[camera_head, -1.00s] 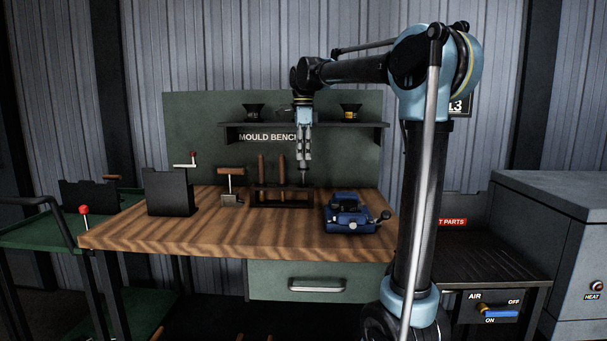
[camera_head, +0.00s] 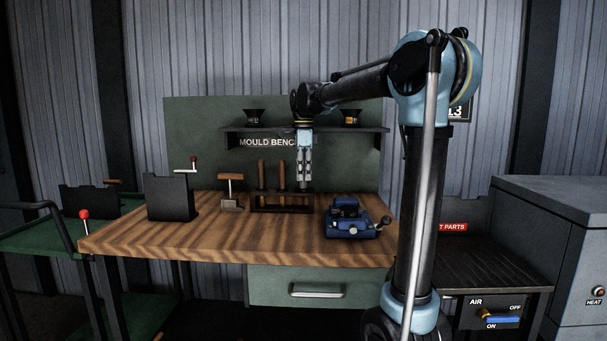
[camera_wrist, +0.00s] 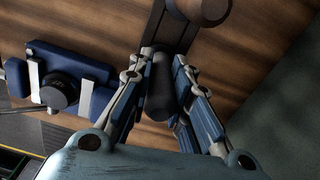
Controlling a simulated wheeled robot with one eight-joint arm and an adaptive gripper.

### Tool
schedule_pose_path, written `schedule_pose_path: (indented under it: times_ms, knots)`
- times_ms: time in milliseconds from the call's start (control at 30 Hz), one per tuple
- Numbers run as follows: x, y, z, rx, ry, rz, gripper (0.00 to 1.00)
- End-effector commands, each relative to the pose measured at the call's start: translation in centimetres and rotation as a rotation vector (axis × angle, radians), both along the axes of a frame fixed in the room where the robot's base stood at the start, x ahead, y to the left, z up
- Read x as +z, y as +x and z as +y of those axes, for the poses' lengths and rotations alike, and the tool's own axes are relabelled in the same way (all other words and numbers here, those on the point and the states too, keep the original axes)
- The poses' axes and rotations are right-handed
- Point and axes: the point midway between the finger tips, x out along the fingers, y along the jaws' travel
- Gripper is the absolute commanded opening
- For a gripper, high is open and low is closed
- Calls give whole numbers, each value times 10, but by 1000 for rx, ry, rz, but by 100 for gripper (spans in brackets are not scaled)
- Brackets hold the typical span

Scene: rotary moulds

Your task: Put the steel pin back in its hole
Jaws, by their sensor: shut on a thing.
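My gripper (camera_head: 304,184) is low at the right end of the dark rack (camera_head: 282,208) on the wooden bench. In the wrist view, my gripper (camera_wrist: 160,75) is shut on a dark, round-ended cylinder (camera_wrist: 160,98), which I take to be the steel pin. Its top end faces the camera and its lower end is hidden. The rack (camera_wrist: 182,32) lies just beyond the fingers. I cannot see the hole or tell whether the pin is inside it.
Two wooden-handled tools (camera_head: 261,175) stand in the rack left of my gripper. A blue mould (camera_head: 351,218) with a side crank sits to the right. A wooden T-handled tool (camera_head: 231,190) and a dark box (camera_head: 170,198) are left. The shelf (camera_head: 235,131) is behind. The bench front is clear.

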Motion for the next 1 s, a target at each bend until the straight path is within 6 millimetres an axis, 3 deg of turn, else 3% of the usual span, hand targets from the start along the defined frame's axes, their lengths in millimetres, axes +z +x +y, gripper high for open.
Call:
schedule_pose_path:
  times_ms: [100, 133, 200, 667, 1000]
  knots:
    - [-3, 0, 0, 0, 0, 0, 0]
    - [-3, 0, 0, -1, 0, 0, 25]
    - [-3, 0, 0, -1, 0, 0, 38]
    - [6, 0, -1, -1, 0, 0, 38]
    - [65, 1, -1, -1, 0, 0, 38]
